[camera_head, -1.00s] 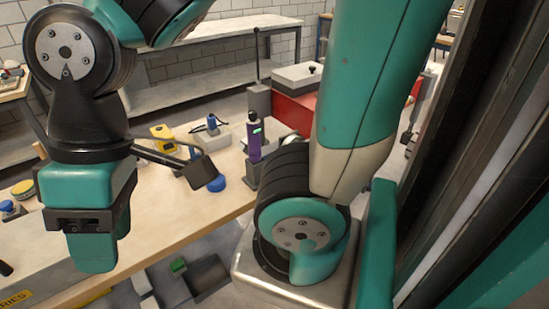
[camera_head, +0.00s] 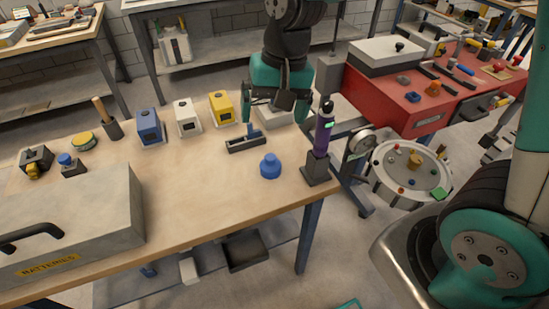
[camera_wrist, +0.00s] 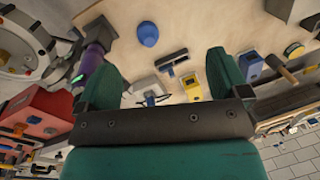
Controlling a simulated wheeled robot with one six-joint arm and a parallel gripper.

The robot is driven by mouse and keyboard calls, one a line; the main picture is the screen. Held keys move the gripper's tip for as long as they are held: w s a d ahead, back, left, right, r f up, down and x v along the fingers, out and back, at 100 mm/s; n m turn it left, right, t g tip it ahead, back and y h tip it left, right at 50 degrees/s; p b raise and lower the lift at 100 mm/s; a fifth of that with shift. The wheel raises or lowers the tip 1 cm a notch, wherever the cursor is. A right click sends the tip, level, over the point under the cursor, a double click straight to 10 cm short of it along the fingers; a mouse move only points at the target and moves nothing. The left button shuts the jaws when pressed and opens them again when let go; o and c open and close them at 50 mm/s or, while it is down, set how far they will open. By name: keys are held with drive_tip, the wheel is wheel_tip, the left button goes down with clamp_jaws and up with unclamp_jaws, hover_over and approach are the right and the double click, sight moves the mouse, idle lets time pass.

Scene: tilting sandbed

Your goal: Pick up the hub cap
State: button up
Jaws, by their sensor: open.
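I cannot tell for sure which piece is the hub cap. A blue round piece with a small raised knob (camera_head: 270,167) stands on the wooden bench (camera_head: 205,215) near its right end; it also shows in the wrist view (camera_wrist: 148,35). A tan round piece (camera_head: 415,159) sits in the middle of the round sandbed (camera_head: 382,187) beside the bench. My gripper (camera_head: 277,112) is open and empty above the back right of the bench, beyond the blue piece. In the wrist view my gripper's (camera_wrist: 167,70) fingers are wide apart.
A purple bottle-like tool (camera_head: 323,135) stands upright at the bench's right corner. A dark T-shaped tool (camera_head: 246,145) lies by the blue piece. Blue, white and yellow boxes line the back. A grey battery case (camera_head: 75,225) fills the front left. A red cabinet (camera_head: 395,105) stands right.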

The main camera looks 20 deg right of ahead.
sight(271, 165)
drive_tip(key=w+d+f+m+h+p, duration=0.1)
drive_tip(key=w+d+f+m+h, duration=0.15)
drive_tip(key=w+f+m, duration=0.45)
drive_tip(key=shift+y, duration=0.25)
drive_tip(key=f, duration=0.4)
drive_tip(key=w+f+p, duration=0.1)
drive_tip(key=f, duration=0.3)
drive_tip(key=f+p, duration=0.1)
drive_tip(key=f, duration=0.4)
drive_tip(key=shift+w+d, duration=0.2)
drive_tip(key=shift+d, duration=0.1)
drive_tip(key=shift+w+a+f+p, duration=0.1)
drive_tip(key=shift+f+p, duration=0.45)
drive_tip(key=shift+f, duration=0.85)
drive_tip(key=shift+w+a+f+p, duration=0.1)
drive_tip(key=shift+f+p, duration=0.45)
drive_tip(key=shift+f, duration=0.85)
drive_tip(key=c, duration=1)
drive_tip(key=shift+r, duration=0.1)
